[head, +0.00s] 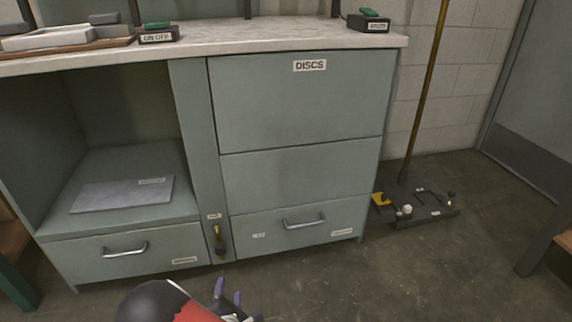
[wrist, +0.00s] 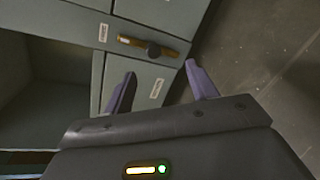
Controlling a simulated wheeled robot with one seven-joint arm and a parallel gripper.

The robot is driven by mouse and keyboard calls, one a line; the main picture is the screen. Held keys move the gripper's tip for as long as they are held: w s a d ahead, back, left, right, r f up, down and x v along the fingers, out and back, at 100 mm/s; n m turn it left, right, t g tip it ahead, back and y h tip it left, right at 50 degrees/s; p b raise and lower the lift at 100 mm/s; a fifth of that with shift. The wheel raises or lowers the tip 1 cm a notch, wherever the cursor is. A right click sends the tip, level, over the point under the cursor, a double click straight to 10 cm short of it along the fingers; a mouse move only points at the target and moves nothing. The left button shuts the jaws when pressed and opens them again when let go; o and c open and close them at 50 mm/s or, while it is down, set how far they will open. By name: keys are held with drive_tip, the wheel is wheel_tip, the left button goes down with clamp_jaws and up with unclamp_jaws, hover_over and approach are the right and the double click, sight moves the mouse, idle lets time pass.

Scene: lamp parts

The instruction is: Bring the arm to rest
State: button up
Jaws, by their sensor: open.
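My gripper (head: 229,296) shows at the bottom of the head view, low in front of the cabinet, with part of my arm beside it. In the wrist view my gripper (wrist: 160,90) has its two purple fingers spread apart with nothing between them. Beyond the fingers is the teal-grey cabinet (head: 300,105), whose front also fills the upper left of the wrist view. A brass-coloured piece with a dark knob (wrist: 150,46) is on the cabinet front past the fingertips; it also shows in the head view (head: 219,240) on the narrow post. The gripper looks apart from it.
The countertop (head: 260,38) holds two switch boxes, one labelled ON OFF (head: 158,33), and a tray at left. An open bay (head: 110,130) holds a flat grey plate (head: 122,194). A dark base (head: 425,208) with a brass pole stands right. Floor (head: 400,275) in front right is clear.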

drive_tip(key=w+d+r+m+g+p, duration=0.15)
drive_tip(key=d+r+m, duration=0.3)
drive_tip(key=r, duration=0.45)
drive_tip(key=d+r+m+g+y+p, duration=0.1)
drive_tip(key=d+r+m+g+p, duration=0.2)
drive_tip(key=r+m, duration=0.5)
drive_tip(key=w+d+r+m+g+p, duration=0.1)
drive_tip(key=d+r+m+g, duration=0.3)
drive_tip(key=r, duration=0.7)
drive_tip(key=s+d+r+m+h+p, duration=0.1)
drive_tip(key=s+d+r+m, duration=0.4)
drive_tip(key=s+d, duration=0.5)
drive_tip(key=s+d+r+m+g+h+p, duration=0.1)
drive_tip(key=s+d+r+m+p, duration=0.2)
drive_tip(key=s+d+r, duration=0.7)
drive_tip(key=shift+s+r+m+h, duration=0.2)
drive_tip(key=shift+s+m+h, duration=0.2)
drive_tip(key=shift+s+m, duration=0.7)
